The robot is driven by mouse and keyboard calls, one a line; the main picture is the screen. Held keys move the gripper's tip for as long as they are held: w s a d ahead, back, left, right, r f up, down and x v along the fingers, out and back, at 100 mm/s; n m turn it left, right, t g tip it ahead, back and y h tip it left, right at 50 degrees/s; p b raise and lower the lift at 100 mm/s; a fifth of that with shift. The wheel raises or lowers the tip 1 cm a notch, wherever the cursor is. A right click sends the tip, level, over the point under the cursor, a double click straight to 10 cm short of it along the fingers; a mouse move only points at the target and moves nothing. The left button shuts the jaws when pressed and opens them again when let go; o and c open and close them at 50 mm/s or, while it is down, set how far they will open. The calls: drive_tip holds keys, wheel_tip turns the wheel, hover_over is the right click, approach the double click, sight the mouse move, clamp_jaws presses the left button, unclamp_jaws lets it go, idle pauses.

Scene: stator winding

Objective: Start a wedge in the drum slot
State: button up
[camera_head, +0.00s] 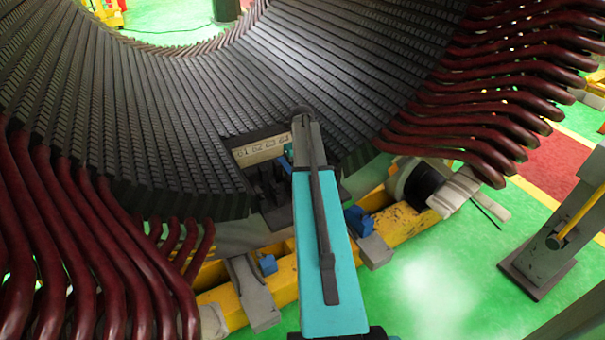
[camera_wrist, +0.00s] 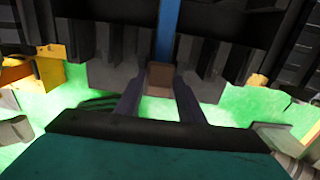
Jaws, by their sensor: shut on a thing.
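The drum (camera_head: 185,110) is a large dark ring lined with narrow slots, and it fills the upper part of the head view. My gripper (camera_wrist: 158,92) shows in the wrist view as two dark fingers shut on a small brown piece, which I take as the wedge (camera_wrist: 158,77). A blue strip (camera_wrist: 165,30) runs straight up from just beyond the brown piece, between dark toothed blocks (camera_wrist: 210,65) of the drum. I cannot tell whether the wedge's far end is inside a slot. In the head view my teal arm covers the fingertips and the wedge.
Dark red coil ends (camera_head: 490,95) stick out at the right of the drum, and more coils (camera_head: 95,240) hang at the lower left. A yellow beam (camera_head: 405,225) with grey and blue fittings lies under the drum. A grey post (camera_head: 545,255) stands at the right on the green floor.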

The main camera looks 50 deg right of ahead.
drive_tip(key=shift+f, duration=1.05)
idle(0.5)
drive_tip(key=shift+w, duration=0.15)
drive_tip(key=o, duration=1.1)
drive_tip(key=shift+f, duration=0.1)
wheel_tip(320, 180, up, 14)
drive_tip(key=shift+b, duration=0.3)
idle(0.6)
